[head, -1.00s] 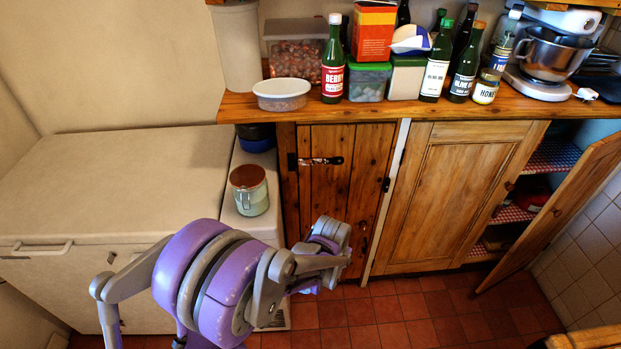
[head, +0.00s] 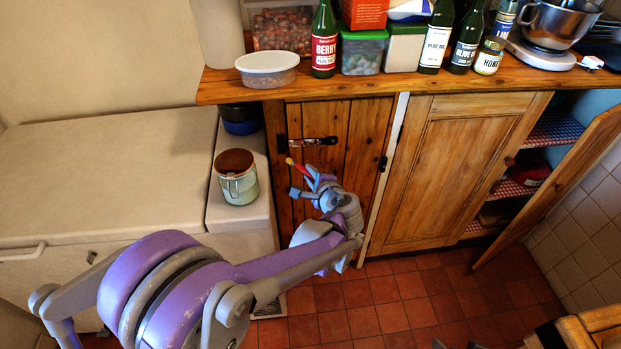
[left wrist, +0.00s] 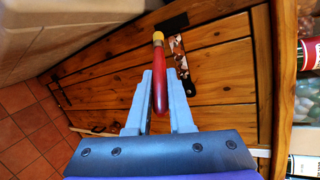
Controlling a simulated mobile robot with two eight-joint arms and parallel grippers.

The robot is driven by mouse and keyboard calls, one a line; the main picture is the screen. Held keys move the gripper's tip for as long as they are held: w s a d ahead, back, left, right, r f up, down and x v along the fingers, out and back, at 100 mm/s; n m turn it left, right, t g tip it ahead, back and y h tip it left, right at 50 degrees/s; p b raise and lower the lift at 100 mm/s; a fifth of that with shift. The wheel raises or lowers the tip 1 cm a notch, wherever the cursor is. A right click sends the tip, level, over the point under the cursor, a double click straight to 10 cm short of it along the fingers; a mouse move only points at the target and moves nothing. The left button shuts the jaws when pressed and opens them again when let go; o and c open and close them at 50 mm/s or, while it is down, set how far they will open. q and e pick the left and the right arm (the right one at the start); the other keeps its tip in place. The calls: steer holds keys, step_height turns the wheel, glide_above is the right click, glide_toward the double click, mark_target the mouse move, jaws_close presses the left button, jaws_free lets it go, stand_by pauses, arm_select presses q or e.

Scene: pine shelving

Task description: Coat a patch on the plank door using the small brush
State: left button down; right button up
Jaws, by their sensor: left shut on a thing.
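The plank door (head: 345,140) is dark-knotted vertical boards under the wooden counter, and it fills much of the left wrist view (left wrist: 215,95). A black strap with a mottled white and reddish stretch (head: 312,141) crosses its upper part; the mottled stretch also shows in the left wrist view (left wrist: 178,52). My left gripper (head: 308,179) is in front of the door, shut on the small brush (head: 298,167), which has a red handle and a yellow end. In the left wrist view the brush (left wrist: 159,88) points away between the fingers, its end near the strap. I cannot tell whether it touches the door.
A pale green pot with a brown top (head: 237,180) stands on the white ledge left of the door. Bottles and tubs line the counter (head: 400,85) above. A panelled door (head: 455,165) is to the right, with an open cupboard door (head: 560,180) beyond it. Tiled floor lies below.

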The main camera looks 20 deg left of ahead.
arm_select(q)
steer(key=shift+w+a, duration=0.45)
steer(key=shift+w, duration=0.3)
steer(key=shift+w+a, duration=0.45)
steer(key=shift+w, duration=0.35)
steer(key=shift+w+a, duration=0.45)
steer(key=shift+w, duration=0.3)
steer(key=shift+w+a, duration=0.45)
steer(key=shift+w, duration=0.3)
steer(key=shift+d, duration=0.1)
steer(key=shift+w+d, duration=2.3)
steer(key=shift+d, duration=1.55)
steer(key=s+a+b, duration=0.1)
steer(key=s+a, duration=0.3)
steer(key=a, duration=0.4)
steer(key=shift+s, duration=0.3)
